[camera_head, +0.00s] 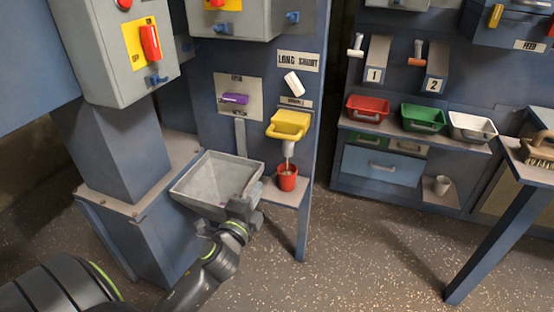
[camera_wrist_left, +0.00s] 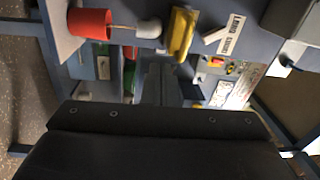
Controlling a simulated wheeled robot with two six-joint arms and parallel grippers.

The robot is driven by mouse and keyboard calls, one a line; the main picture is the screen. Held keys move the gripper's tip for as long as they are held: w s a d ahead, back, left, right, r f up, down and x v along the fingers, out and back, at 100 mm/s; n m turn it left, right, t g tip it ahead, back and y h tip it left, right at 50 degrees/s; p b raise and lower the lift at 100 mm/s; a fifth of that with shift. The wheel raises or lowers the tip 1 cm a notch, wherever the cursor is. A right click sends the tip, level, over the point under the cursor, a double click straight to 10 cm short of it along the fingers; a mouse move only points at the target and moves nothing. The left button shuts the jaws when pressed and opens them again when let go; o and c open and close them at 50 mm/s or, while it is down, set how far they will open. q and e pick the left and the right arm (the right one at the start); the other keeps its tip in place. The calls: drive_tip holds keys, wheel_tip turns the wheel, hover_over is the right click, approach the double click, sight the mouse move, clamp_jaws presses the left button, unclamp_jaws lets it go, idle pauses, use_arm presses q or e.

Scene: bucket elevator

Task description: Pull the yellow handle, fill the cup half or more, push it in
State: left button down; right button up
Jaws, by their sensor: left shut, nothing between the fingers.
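The yellow handle (camera_head: 289,124) stands out from the blue panel, above a pale spout (camera_head: 289,147). A thin stream runs from the spout into the red cup (camera_head: 287,180), which stands upright on a small shelf. Some contents show inside its rim, but the level is hard to tell. My left gripper (camera_head: 250,207) is shut and empty, in front of the grey hopper, below and left of the cup and apart from it. The left wrist view also shows the cup (camera_wrist_left: 88,24), the yellow handle (camera_wrist_left: 181,33) and the shut fingers (camera_wrist_left: 160,84). My right gripper is not in view.
The grey hopper (camera_head: 217,180) is close beside my left gripper. A white lever (camera_head: 293,83) marked "LONG SHORT" and a purple handle (camera_head: 235,99) are on the panel. Red (camera_head: 367,108), green (camera_head: 423,117) and white (camera_head: 472,127) bins stand at right. Floor in front is clear.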

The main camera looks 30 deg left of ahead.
use_arm(q)
wheel_tip(320, 180, up, 3)
drive_tip(key=t, duration=0.1)
approach(285, 131)
drive_tip(key=shift+w+d+r+m, duration=0.2)
drive_tip(key=shift+w+r+m, duration=0.2)
drive_tip(key=shift+w+r, duration=0.55)
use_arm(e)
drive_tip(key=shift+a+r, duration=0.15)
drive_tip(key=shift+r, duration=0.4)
use_arm(q)
drive_tip(key=shift+s, duration=0.1)
drive_tip(key=x, duration=0.2)
drive_tip(key=b+x, duration=0.1)
drive_tip(key=x, duration=0.1)
drive_tip(key=f+x, duration=0.1)
drive_tip(key=x, duration=0.1)
drive_tip(key=shift+b, duration=0.3)
drive_tip(key=shift+w+a+r, duration=0.1)
drive_tip(key=shift+w, duration=0.15)
drive_tip(key=shift+r, duration=0.35)
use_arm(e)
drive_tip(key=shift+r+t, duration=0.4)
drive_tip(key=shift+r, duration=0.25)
